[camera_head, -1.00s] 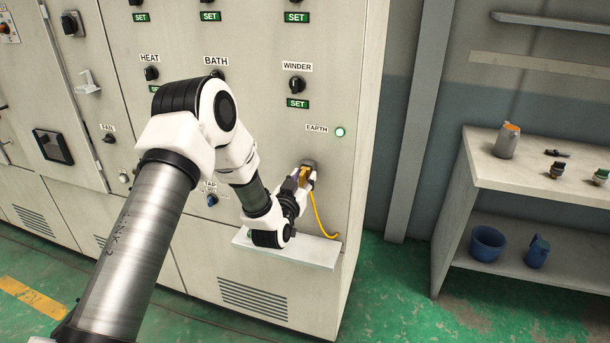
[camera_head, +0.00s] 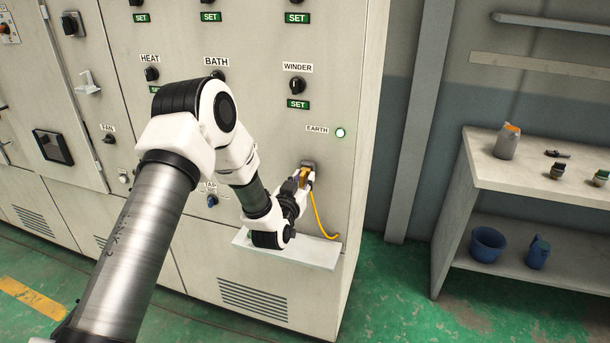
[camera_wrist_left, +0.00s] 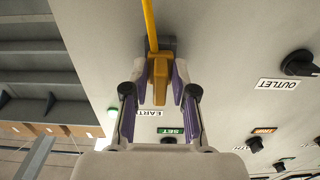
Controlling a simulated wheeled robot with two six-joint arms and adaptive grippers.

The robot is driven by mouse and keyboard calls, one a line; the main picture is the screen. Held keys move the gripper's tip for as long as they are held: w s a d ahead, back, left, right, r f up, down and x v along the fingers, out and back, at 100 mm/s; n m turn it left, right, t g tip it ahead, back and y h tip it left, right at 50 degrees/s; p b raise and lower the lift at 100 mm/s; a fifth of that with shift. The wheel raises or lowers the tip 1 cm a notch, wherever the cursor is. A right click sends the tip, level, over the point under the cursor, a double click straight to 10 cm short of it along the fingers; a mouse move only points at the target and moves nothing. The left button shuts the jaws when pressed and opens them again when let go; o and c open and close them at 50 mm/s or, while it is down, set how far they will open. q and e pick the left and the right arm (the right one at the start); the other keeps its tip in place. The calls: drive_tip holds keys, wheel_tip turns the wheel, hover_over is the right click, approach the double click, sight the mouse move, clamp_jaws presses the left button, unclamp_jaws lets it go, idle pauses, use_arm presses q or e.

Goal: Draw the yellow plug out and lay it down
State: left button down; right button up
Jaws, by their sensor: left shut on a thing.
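The yellow plug (camera_wrist_left: 160,76) sits between the two fingers of my left gripper (camera_wrist_left: 160,92) in the left wrist view. My left gripper (camera_head: 305,178) is shut on it at the cabinet front, below the EARTH label. The plug (camera_head: 305,174) is mostly covered by the gripper in the head view. A dark socket (camera_head: 309,164) shows just behind the plug; I cannot tell whether the plug is fully seated. A yellow cord (camera_head: 318,215) hangs from the plug toward the shelf. My right gripper is not in view.
A pale shelf (camera_head: 300,251) juts from the cabinet below the socket, largely bare at its right. A green lamp (camera_head: 340,132) glows above. A bench (camera_head: 500,178) with several items stands at the right, with a blue bucket (camera_head: 487,243) on its lower level.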

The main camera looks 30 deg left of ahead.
sight(301, 183)
use_arm(q)
drive_tip(key=shift+p+v, duration=0.3)
drive_tip(key=shift+v, duration=2.1)
